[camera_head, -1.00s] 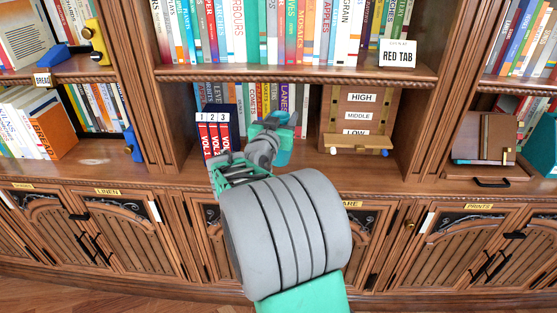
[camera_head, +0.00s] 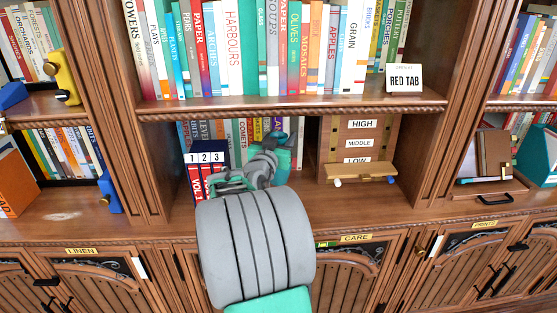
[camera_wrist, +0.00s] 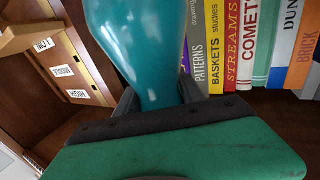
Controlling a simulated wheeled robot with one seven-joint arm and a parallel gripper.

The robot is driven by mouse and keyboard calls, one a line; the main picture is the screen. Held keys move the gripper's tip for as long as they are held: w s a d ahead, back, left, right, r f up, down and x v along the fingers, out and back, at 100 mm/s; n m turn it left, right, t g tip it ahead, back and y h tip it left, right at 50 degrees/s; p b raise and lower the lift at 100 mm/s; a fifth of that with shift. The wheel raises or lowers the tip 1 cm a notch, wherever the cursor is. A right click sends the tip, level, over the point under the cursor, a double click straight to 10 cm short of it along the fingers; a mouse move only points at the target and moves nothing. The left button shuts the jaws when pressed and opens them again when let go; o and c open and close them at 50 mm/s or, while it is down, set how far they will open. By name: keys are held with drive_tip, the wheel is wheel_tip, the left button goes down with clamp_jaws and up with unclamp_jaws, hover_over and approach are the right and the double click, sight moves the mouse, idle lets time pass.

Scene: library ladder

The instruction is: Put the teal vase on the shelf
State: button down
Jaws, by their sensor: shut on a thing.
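The teal vase (camera_wrist: 140,45) fills the upper middle of the wrist view, between the two dark fingers of my gripper (camera_wrist: 160,96). My gripper is shut on it. In the head view my gripper (camera_head: 274,146) is at the lower middle shelf bay, with part of the teal vase (camera_head: 284,160) showing beside it. My arm hides much of both. The lower shelf (camera_head: 315,205) has a bare wooden surface around and in front of them. I cannot tell whether the vase touches the shelf.
Red and navy volumes (camera_head: 200,180) stand left of my gripper. A row of books (camera_wrist: 235,45) stands behind the vase. A wooden panel labelled HIGH, MIDDLE and LOW (camera_head: 338,150) stands to the right. The upper shelf edge (camera_head: 300,107) runs overhead. A RED TAB card (camera_head: 404,78) sits on it.

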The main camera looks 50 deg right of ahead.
wheel_tip(320, 180, down, 4)
drive_tip(key=shift+f, duration=0.25)
drive_tip(key=shift+f+b, duration=0.15)
drive_tip(key=shift+b, duration=0.15)
drive_tip(key=c, duration=0.7)
unclamp_jaws()
drive_tip(key=b+v, duration=0.1)
drive_tip(key=v, duration=1.1)
